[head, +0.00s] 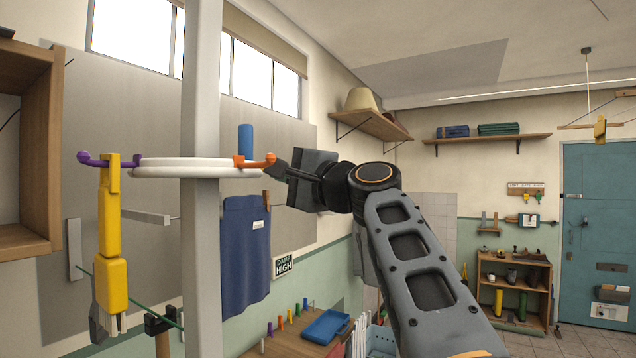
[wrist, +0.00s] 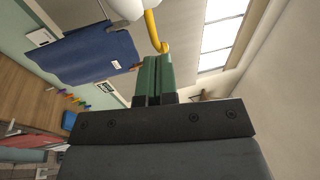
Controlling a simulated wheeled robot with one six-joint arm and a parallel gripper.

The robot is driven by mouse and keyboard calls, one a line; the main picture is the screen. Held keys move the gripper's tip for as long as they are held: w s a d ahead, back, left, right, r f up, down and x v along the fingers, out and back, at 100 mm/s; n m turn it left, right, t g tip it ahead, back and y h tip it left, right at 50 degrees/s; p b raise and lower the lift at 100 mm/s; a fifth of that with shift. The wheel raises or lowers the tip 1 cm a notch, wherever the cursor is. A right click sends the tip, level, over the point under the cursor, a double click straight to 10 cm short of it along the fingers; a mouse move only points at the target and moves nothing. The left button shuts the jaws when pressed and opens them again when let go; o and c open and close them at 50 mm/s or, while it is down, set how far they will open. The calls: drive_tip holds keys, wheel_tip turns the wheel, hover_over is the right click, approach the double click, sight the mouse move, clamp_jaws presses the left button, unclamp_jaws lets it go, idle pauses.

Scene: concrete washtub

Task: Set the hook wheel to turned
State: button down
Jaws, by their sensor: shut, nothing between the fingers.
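The hook wheel is a white disc (head: 165,168) around a pale upright post, with a purple hook (head: 95,158) at its left and an orange hook (head: 258,161) at its right. My gripper (head: 277,172) is at the right of the wheel, close to the orange hook's tip; I cannot tell if they touch. In the wrist view, the wheel's white edge (wrist: 122,8) and a yellow-orange hook (wrist: 152,30) are just beyond my green fingertips (wrist: 153,58). The fingers are shut together and empty.
A yellow tool-like thing (head: 110,240) hangs at the wheel's left, near the purple hook. A blue cloth (head: 245,245) hangs behind the wheel, below a blue cylinder (head: 245,141). A wooden cabinet (head: 35,120) stands at far left. A wooden bench (head: 275,343) is lower down.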

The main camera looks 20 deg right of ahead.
drive_tip(key=d+b+v, duration=0.1)
drive_tip(key=b+v, duration=0.3)
drive_tip(key=v, duration=0.9)
drive_tip(key=shift+w+d, duration=0.25)
drive_tip(key=shift+w, duration=0.2)
